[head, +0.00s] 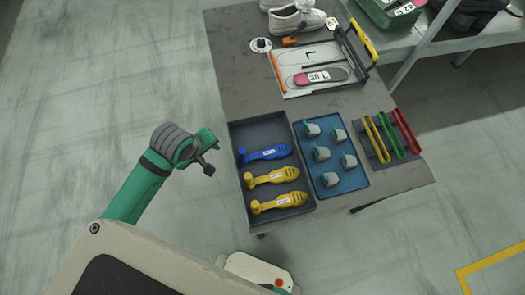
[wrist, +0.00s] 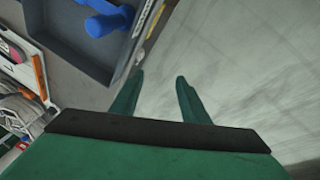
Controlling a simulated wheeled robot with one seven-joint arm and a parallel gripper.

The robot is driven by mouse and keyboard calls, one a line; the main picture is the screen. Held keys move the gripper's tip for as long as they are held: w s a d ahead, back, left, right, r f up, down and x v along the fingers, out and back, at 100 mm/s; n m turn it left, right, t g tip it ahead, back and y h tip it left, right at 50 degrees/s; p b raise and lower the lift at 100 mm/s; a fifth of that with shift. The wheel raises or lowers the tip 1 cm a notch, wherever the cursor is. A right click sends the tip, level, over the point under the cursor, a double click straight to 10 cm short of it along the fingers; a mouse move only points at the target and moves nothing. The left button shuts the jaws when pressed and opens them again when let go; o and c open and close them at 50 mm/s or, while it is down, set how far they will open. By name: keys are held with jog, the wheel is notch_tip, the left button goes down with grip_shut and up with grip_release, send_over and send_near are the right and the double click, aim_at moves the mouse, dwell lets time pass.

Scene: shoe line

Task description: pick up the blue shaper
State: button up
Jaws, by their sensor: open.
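The blue shaper (head: 264,154) lies in a dark grey tray (head: 258,131) on the table, above two yellow shapers (head: 271,177) in the head view. In the wrist view, part of the blue shaper (wrist: 106,22) shows at the top, inside the tray (wrist: 66,38). My gripper (wrist: 161,77) is open and empty, its two green fingers apart over the floor. In the head view, my gripper is left of the tray and apart from the blue shaper; its fingers are hard to make out there.
A blue tray (head: 355,182) with several grey-and-teal pieces stands right of the dark tray. Open floor lies left of the table.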

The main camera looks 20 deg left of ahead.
jog(key=w+d+r+g, duration=0.1)
jog(key=d+r, duration=0.2)
jog(key=w+d+r+g, duration=0.1)
jog(key=d+r, duration=0.2)
jog(key=w+d+r+g, duration=0.1)
jog(key=d+r, duration=0.2)
jog(key=r, duration=0.1)
jog(key=shift+w+d+n+h, duration=0.25)
jog(key=shift+w+n+h, duration=0.15)
jog(key=shift+d+r, duration=0.3)
jog(key=shift+d, duration=0.1)
send_over(242, 150)
jog(key=f, duration=0.4)
jog(key=shift+s+f, duration=0.2)
jog(key=shift+s, duration=0.1)
jog(key=shift+w+f, duration=0.15)
jog(key=shift+f, duration=1.4)
jog(key=shift+w+f, duration=0.1)
jog(key=shift+f, duration=1.4)
grip_shut()
